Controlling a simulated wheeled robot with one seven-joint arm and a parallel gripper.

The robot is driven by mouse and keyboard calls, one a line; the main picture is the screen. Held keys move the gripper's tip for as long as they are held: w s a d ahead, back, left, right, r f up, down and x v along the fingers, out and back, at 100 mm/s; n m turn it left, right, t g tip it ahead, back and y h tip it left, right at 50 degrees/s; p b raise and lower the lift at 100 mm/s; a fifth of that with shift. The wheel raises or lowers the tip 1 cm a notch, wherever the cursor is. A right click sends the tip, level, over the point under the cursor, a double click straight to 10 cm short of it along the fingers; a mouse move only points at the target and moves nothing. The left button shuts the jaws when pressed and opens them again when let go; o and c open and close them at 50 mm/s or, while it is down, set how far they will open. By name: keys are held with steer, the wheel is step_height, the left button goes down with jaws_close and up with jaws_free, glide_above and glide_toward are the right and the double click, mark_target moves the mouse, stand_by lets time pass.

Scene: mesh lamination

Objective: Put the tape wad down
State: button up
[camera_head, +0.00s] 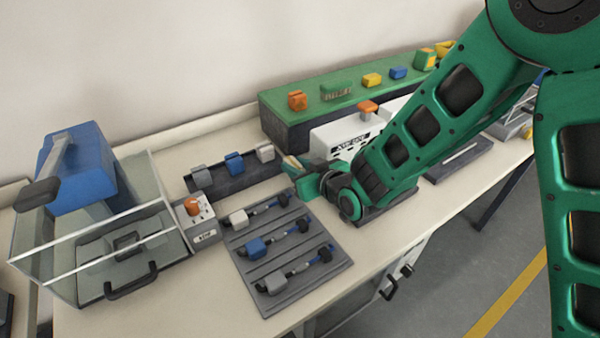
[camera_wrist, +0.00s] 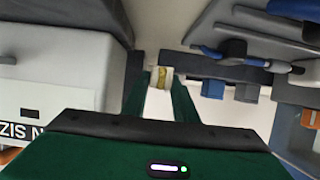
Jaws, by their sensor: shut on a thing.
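The tape wad (camera_wrist: 160,77) is a small pale-yellow piece in the wrist view, pinched between my two green fingertips. My gripper (camera_head: 297,166) is shut on it. In the head view my gripper hangs over the bench between the dark rack at the back left and the grey grooved tray (camera_head: 262,237). A little pale yellow shows at its fingertips there, but the wad's outline is too small to make out. In the wrist view the wad appears above a bare pale strip of bench, apart from the things around it.
The dark rack (camera_head: 240,180) holds grey, blue and white blocks. The grooved tray holds tools with white, blue and grey blocks. A white machine (camera_head: 340,136) stands close to my gripper, before a green-topped shelf (camera_head: 345,99). A clear-walled blue press (camera_head: 75,165) and control box (camera_head: 196,221) stand left.

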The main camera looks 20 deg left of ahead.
steer(key=f, duration=0.3)
steer(key=shift+w+d+f, duration=0.15)
steer(key=shift+d+f, duration=0.05)
steer(key=shift+f, duration=0.2)
steer(key=shift+w+d+f, duration=0.1)
steer(key=o, duration=0.7)
steer(key=shift+f, duration=0.1)
steer(key=shift+o, duration=0.3)
